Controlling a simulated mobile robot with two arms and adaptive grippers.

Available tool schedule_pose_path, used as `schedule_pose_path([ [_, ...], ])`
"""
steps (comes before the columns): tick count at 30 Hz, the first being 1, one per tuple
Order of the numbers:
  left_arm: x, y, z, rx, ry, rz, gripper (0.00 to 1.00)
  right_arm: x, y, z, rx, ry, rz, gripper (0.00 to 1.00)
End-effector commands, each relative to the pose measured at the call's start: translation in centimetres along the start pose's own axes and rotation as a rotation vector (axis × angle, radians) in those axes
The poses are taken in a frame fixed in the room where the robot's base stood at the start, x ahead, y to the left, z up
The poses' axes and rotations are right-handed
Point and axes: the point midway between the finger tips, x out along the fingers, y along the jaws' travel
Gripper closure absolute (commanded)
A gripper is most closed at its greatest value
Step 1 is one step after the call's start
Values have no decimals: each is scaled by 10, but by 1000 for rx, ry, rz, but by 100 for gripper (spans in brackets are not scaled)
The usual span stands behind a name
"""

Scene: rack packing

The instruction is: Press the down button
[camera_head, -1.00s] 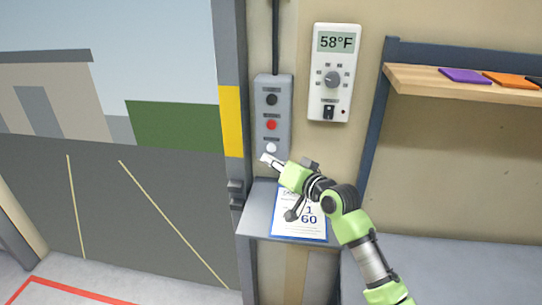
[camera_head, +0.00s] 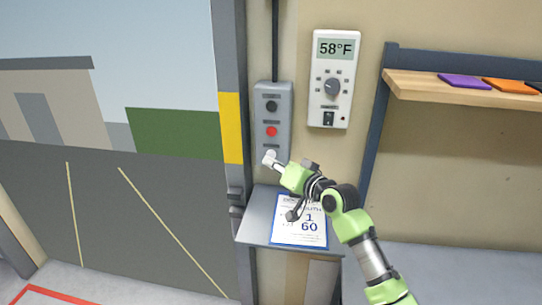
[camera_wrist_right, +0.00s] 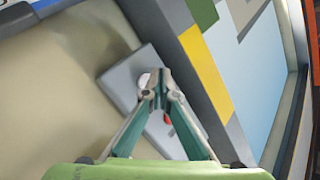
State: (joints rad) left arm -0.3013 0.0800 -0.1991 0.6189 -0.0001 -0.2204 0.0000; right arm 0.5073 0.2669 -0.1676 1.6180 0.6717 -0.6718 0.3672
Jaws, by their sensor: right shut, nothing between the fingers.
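The grey control box (camera_head: 272,105) on the wall post carries a black button (camera_head: 272,106) at the top, a red button (camera_head: 272,131) below it and a white button (camera_wrist_right: 144,81) at the bottom. The labels are too small to read. My left gripper is not in view.
A wall thermostat (camera_head: 332,80) reading 58°F hangs right of the box. A small grey shelf (camera_head: 257,222) with a printed sheet (camera_head: 299,220) sits below. A wooden shelf (camera_head: 420,87) with coloured flat items is at the right. A doorway opens at left.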

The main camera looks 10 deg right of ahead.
Motion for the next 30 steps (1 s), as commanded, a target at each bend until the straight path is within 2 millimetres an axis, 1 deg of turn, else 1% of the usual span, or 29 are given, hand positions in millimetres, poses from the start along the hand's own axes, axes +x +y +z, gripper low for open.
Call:
schedule_pose_path([
  [20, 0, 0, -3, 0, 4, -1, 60, 0, 0, 0, 0, 0, 0, 100],
  [30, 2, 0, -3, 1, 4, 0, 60, 6, 4, -4, -1, 0, 1, 100],
])
